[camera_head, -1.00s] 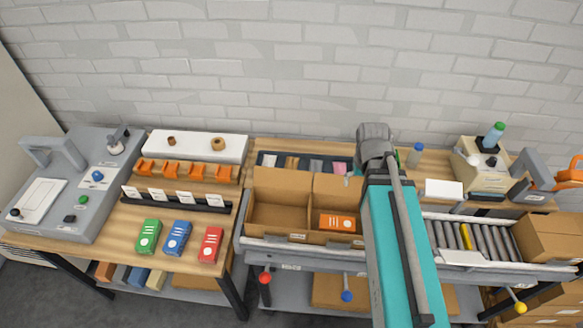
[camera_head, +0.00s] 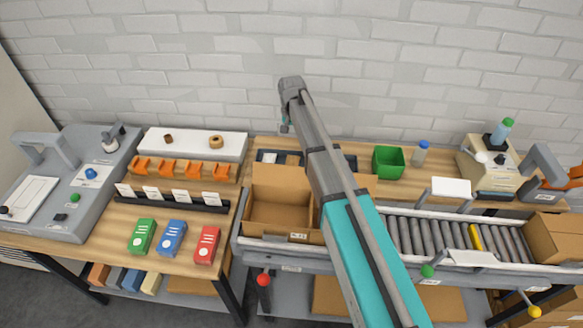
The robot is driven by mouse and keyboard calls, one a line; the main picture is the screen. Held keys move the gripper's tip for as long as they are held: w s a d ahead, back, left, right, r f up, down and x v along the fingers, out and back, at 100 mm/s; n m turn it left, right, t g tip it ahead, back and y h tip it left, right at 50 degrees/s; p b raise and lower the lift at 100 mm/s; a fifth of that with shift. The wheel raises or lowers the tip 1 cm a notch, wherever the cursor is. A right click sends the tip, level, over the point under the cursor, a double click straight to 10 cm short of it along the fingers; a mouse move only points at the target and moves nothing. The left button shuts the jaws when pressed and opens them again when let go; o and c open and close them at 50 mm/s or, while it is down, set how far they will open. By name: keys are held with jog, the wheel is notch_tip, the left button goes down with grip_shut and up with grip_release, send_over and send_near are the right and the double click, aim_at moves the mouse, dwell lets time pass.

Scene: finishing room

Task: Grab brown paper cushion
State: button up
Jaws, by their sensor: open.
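The dark divided tray (camera_head: 262,156) stands at the back of the middle bench, behind the open cartons. My arm crosses in front of it and covers its middle. A pale item shows in its left part; I cannot make out the brown paper cushion, which my arm seems to hide. My gripper (camera_head: 284,126) is at the far end of my arm, above the tray's left part and mostly hidden behind the wrist. It is open, and nothing shows in it.
An open carton (camera_head: 277,213) stands in front of the tray. A green bin (camera_head: 388,162) and a blue-capped bottle (camera_head: 420,154) are to the right. Red, blue and green boxes lie on the left bench. A roller conveyor (camera_head: 450,237) runs right.

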dwell(0.4)
jog(key=b, duration=0.9)
send_over(292, 162)
notch_tip(292, 162, down, 9)
jog(key=shift+w+a+r, duration=0.1)
jog(key=shift+w+r, duration=0.05)
jog(key=shift+r, duration=0.05)
jog(key=shift+f, duration=0.1)
jog(key=shift+f+b, duration=2.45)
jog(key=shift+f, duration=0.05)
jog(key=shift+c, duration=0.3)
jog(key=c, duration=0.7)
